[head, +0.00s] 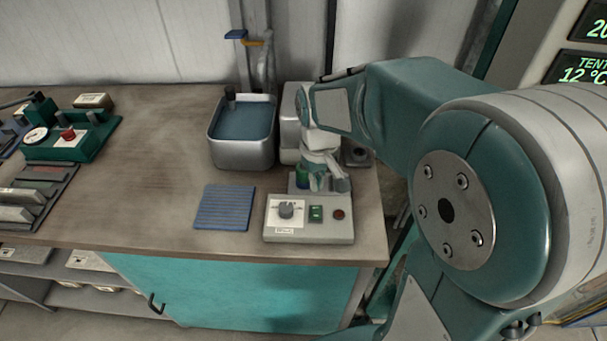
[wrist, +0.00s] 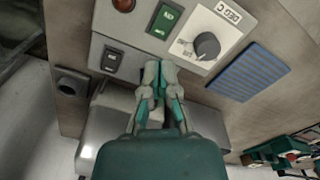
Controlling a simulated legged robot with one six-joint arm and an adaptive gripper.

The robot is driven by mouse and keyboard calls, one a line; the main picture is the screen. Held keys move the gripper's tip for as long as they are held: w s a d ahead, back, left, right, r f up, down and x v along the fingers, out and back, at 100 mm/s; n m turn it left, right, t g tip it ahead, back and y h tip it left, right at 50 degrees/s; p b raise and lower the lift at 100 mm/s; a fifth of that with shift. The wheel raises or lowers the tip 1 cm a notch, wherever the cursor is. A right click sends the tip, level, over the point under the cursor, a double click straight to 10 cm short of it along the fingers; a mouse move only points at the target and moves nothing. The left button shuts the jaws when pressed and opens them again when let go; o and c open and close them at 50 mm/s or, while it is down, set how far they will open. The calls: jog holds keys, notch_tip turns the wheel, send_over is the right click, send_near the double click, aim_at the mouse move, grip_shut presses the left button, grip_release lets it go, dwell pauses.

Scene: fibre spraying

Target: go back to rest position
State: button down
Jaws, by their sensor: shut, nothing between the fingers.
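My gripper (wrist: 158,75) is shut and empty in the wrist view, with its fingertips together over the back edge of the control box. In the head view my gripper (head: 318,184) points down behind the same control box (head: 310,232), and my arm partly hides it. The box carries a dark knob (head: 286,210) on a white plate, a green switch (head: 315,213) and a red-brown button (head: 339,214). In the wrist view a dark rocker switch (wrist: 111,60) shows to the left of the fingertips. I cannot tell whether the fingers touch the box.
A blue ribbed mat (head: 224,207) lies to the left of the box. A green device with a red knob (head: 70,142) sits at the far left. The middle-left of the worktop (head: 140,185) is clear.

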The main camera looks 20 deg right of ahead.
jog(key=shift+s+r, duration=0.2)
jog(key=shift+r, duration=0.15)
jog(key=s+r+m+t, duration=0.2)
jog(key=s+r+t, duration=0.3)
jog(key=s+r, duration=0.4)
jog(key=s, duration=0.4)
jog(key=shift+s+t, duration=0.3)
jog(key=shift+s, duration=0.1)
dwell(1.1)
